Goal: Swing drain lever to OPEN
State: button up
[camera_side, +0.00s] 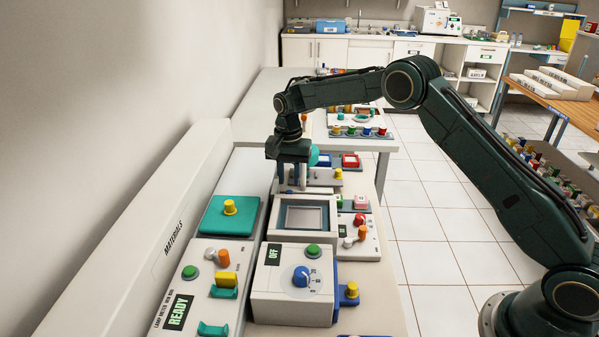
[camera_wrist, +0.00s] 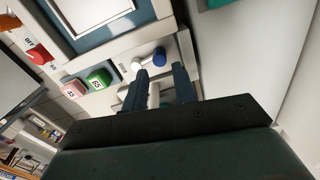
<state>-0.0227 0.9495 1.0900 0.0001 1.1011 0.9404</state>
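My gripper (camera_side: 292,178) points down over a pale unit behind the framed grey panel (camera_side: 305,217) in the side view. In the wrist view, my gripper's (camera_wrist: 161,72) two dark fingers stand apart, with a gap between them. A pale upright piece (camera_wrist: 154,96) shows in that gap; I cannot tell whether it is the drain lever or touches a finger. A blue round knob (camera_wrist: 159,57) and a white round knob (camera_wrist: 137,66) lie just beyond the fingertips. No drain label or OPEN mark is readable, so I cannot say which part is the lever.
A green block with a yellow knob (camera_side: 229,207) stands left of the panel. The control box with the blue dial (camera_side: 301,277) and OFF display is in front. A long white MATERIALS housing (camera_side: 150,245) borders the left.

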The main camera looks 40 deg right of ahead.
aim_at(289, 192)
notch_tip(289, 192, up, 10)
dwell(0.5)
jog(key=shift+f, duration=0.1)
jog(key=s+a+f+n+t+h, duration=0.1)
jog(key=s+a+n+t, duration=0.1)
jog(key=s+n+t, duration=0.2)
jog(key=shift+s+a+f+n+h, duration=0.15)
jog(key=shift+s+n+h, duration=0.25)
jog(key=shift+s+n, duration=0.55)
jog(key=shift+w, duration=0.25)
jog(key=x, duration=1.3)
jog(key=shift+w+f, duration=0.2)
jog(key=shift+f, duration=0.15)
